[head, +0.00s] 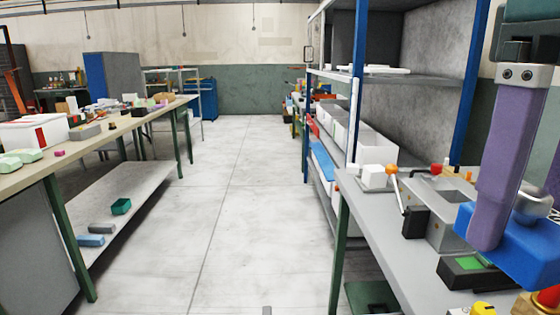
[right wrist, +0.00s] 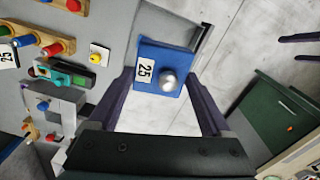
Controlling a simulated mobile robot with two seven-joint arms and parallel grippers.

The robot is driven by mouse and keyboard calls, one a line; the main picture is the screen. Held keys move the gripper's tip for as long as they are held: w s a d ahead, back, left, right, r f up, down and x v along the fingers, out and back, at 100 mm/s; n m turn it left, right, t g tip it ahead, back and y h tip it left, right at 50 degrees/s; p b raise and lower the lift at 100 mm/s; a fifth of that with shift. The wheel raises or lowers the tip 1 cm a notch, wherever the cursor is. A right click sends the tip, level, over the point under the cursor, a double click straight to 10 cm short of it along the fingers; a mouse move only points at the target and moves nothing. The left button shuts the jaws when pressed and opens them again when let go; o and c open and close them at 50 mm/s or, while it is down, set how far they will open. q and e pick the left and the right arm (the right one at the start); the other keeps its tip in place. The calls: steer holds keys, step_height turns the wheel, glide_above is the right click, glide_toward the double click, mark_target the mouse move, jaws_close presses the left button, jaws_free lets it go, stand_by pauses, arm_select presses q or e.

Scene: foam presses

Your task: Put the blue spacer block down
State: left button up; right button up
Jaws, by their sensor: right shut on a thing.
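The blue spacer block (head: 545,252) has a silver knob on top. In the right wrist view the blue block (right wrist: 150,53) also shows a white label reading 25. My right gripper (head: 522,222) has purple fingers and is shut on the block, one finger on each side. In the right wrist view the gripper (right wrist: 160,84) holds it near the edge of the grey bench (head: 385,240). Whether the block touches the bench cannot be told.
On the bench stand a grey press-like fixture (head: 440,232), a dark device with a green pad (head: 454,270) and a white block (head: 374,177). A shelf rack (head: 354,100) stands behind. A long table (head: 92,152) is at left, with clear floor (head: 238,200) between.

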steer(key=r+m, duration=0.1)
steer(key=r+m+p, duration=0.1)
steer(key=r+m, duration=0.1)
steer(key=shift+d+r+m, duration=0.25)
steer(key=shift+d+m, duration=0.05)
steer(key=shift+d, duration=0.05)
steer(key=s+r+p, duration=0.3)
steer(key=r+p, duration=1.4)
steer(key=p, duration=0.2)
steer(key=s+r+p, duration=0.2)
steer(key=r+p, duration=1.6)
steer(key=shift+s+p, duration=0.4)
steer(key=shift+a, duration=0.1)
